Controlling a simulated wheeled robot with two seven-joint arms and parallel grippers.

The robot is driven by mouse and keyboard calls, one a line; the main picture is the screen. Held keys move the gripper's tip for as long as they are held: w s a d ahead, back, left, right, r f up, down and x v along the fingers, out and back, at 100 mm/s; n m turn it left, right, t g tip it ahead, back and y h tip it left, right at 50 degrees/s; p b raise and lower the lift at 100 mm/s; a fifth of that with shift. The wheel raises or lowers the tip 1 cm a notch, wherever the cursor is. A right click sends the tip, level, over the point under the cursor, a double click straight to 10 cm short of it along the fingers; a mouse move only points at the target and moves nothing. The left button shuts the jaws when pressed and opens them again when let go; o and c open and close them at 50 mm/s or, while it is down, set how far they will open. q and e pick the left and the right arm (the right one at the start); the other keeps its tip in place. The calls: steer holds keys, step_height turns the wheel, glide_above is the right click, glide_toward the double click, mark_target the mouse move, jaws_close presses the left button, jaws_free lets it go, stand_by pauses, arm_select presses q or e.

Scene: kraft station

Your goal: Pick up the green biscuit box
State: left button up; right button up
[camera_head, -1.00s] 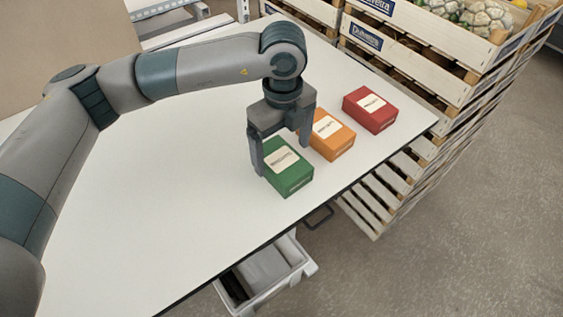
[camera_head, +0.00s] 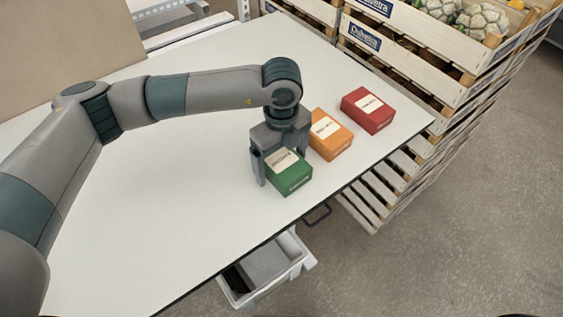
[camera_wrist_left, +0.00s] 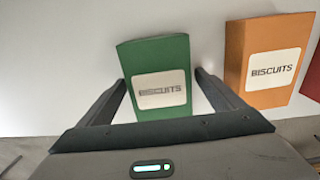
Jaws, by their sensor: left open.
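The green biscuit box (camera_head: 289,177) lies on the white table near its front edge, label up. My left gripper (camera_head: 282,168) is open and lowered over it, with a finger on either side; its upper part hides some of the box. In the left wrist view the green box (camera_wrist_left: 158,62) stands between the two spread fingers (camera_wrist_left: 160,88), its label reading BISCUITS. Gaps show between the fingers and the box in that view. My right gripper is not in view.
An orange biscuit box (camera_head: 330,135) lies close beside the gripper, and a red box (camera_head: 368,110) is beyond it. Stacked wooden crates (camera_head: 420,75) stand along the table's right side. The white table (camera_head: 190,200) is clear to the left. A grey-white bin (camera_head: 265,270) is below the front edge.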

arm_select(q)
steer(key=c, duration=1.3)
steer(key=shift+r, duration=0.1)
